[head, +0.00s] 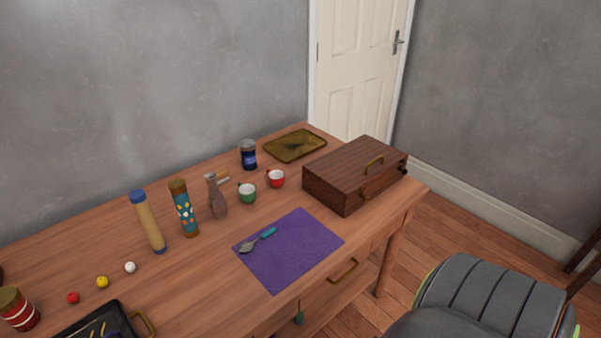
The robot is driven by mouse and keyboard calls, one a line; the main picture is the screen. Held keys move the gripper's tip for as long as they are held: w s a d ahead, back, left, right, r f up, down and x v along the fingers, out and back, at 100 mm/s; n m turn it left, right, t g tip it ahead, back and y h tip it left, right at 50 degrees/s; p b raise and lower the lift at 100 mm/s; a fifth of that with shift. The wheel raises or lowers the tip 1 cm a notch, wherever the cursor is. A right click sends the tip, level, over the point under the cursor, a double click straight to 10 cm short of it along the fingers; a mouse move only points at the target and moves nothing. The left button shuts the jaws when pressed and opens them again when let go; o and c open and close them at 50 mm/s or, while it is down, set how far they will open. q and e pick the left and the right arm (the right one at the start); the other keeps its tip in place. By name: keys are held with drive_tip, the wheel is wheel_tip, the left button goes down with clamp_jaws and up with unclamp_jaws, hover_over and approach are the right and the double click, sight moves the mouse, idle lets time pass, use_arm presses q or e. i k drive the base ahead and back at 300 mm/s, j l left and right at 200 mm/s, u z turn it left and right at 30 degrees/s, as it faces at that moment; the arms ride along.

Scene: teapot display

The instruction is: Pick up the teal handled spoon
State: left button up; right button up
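The teal handled spoon (267,234) lies on the purple mat (300,258), near the mat's left side. Its grey bowl points to the lower left and its teal handle to the upper right. Nothing touches it from above. Neither my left gripper nor my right gripper is in view.
The mat lies on a wooden table (205,268). Behind it stand a green cup (247,194), a red cup (276,179) and a glass bottle (217,199). A wooden box (350,177) is at right. A dark chair (480,300) stands at lower right.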

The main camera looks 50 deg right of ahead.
sight(246, 247)
drive_tip(key=j+z, duration=0.1)
drive_tip(key=z, duration=1.05)
drive_tip(key=k+l, duration=0.05)
